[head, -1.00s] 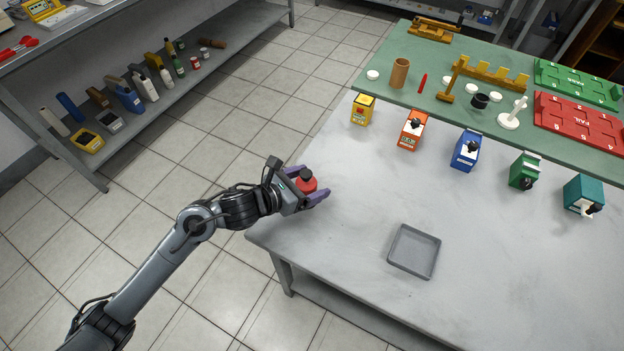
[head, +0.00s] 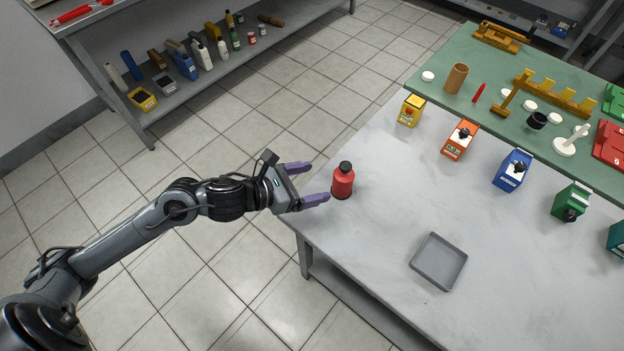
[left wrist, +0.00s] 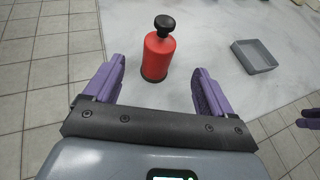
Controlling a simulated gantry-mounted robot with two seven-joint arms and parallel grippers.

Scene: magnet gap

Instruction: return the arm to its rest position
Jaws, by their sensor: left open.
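My left gripper (head: 320,182) is open and empty, at the left edge of the grey table (head: 380,290). Its two purple fingers point toward a red bottle (head: 343,182) with a black cap, which stands upright on the table just beyond the fingertips. In the left wrist view the red bottle (left wrist: 157,55) stands ahead, between the lines of the open fingers (left wrist: 160,72), apart from both. Purple fingers at the right edge of the left wrist view look like my right gripper (left wrist: 309,118); its opening is unclear.
A grey tray (head: 438,262) lies on the table to the right. A shelf (head: 215,75) with bottles stands at back left. Tiled floor is free around my left arm.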

